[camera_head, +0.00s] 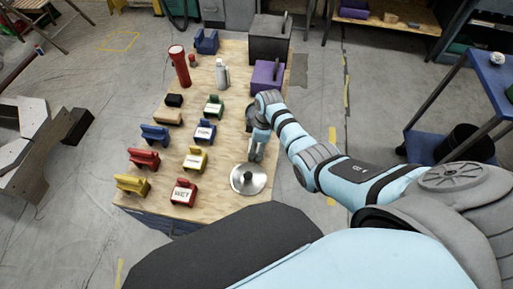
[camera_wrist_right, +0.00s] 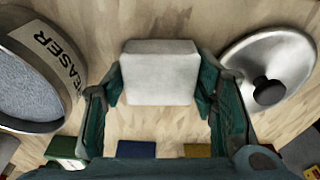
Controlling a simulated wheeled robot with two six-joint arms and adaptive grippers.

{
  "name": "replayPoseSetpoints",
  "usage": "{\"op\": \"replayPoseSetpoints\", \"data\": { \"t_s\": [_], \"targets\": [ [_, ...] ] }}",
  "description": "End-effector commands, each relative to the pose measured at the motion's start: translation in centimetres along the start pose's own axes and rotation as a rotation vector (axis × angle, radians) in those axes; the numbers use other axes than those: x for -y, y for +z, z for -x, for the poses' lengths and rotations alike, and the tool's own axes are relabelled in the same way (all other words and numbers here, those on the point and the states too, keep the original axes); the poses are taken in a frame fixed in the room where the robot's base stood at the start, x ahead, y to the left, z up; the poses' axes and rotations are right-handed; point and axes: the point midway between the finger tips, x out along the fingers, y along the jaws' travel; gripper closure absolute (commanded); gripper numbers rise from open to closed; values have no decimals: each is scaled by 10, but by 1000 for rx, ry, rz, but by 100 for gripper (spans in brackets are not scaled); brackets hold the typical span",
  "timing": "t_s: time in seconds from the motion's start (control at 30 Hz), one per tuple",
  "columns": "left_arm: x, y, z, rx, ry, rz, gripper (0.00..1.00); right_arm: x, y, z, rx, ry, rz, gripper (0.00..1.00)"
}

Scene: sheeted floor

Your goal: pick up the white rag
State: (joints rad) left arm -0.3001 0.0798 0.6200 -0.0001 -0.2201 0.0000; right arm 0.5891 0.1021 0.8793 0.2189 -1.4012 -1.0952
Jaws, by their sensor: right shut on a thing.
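The white rag (camera_wrist_right: 160,72), a pale folded block, sits between the two fingers of my right gripper (camera_wrist_right: 160,92) in the right wrist view. The fingers press against its left and right sides, and the gripper is shut on it. In the head view my right gripper (camera_head: 257,152) points down at the right side of the wooden tabletop, and it hides most or all of the rag. I cannot tell whether the rag is clear of the wood. My left gripper is not in view.
A metal lid with a black knob (camera_wrist_right: 270,70) lies close on the right; it also shows in the head view (camera_head: 247,182). An open tin lettered "EASER" (camera_wrist_right: 50,55) stands close on the left. Several coloured bins (camera_head: 203,131) fill the wooden table (camera_head: 226,150). A blue cart (camera_head: 462,100) stands right.

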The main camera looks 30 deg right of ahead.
Motion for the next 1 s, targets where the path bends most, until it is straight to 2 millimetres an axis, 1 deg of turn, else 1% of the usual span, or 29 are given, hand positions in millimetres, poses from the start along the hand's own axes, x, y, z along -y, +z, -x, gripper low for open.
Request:
{"op": "replayPoseSetpoints", "data": {
  "t_s": [0.23, 0.37, 0.47, 0.63, 0.8, 0.9, 1.0],
  "targets": [
    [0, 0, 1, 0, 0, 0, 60, 0, 0, 2, 0, 0, 0, 71],
    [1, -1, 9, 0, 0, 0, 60, 0, -2, 16, -1, 1, 0, 71],
    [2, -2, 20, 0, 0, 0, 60, -1, -6, 37, -2, 3, 1, 71],
    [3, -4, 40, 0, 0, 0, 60, -1, -14, 91, -3, 5, 2, 71],
    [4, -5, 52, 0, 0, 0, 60, -1, -22, 143, -2, 4, 1, 71],
    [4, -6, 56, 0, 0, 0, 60, -1, -26, 167, -2, 4, 0, 71],
    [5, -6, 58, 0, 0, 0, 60, -1, -28, 184, -1, 3, 0, 71]
  ]
}}
